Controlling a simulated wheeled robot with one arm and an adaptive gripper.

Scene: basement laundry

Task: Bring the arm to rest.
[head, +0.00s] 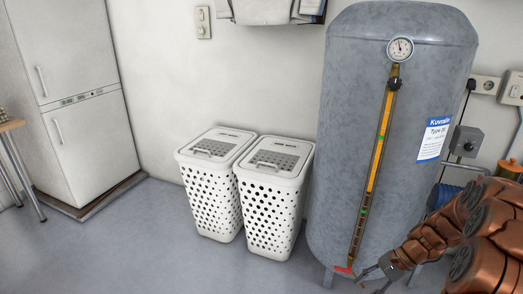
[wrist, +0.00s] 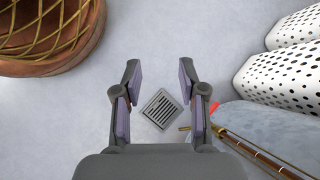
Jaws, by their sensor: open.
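My gripper (head: 374,273) is low at the bottom right of the head view, in front of the foot of the grey tank (head: 350,130). My copper-coloured arm reaches in from the right edge. In the wrist view my gripper (wrist: 160,76) has its two fingers wide apart. Nothing is between them but bare floor, with a square floor drain (wrist: 162,109) below.
Two white perforated hampers (head: 209,195) (head: 270,205) stand left of the tank. A round reddish-brown form with yellow lines (wrist: 50,30) is unclear.

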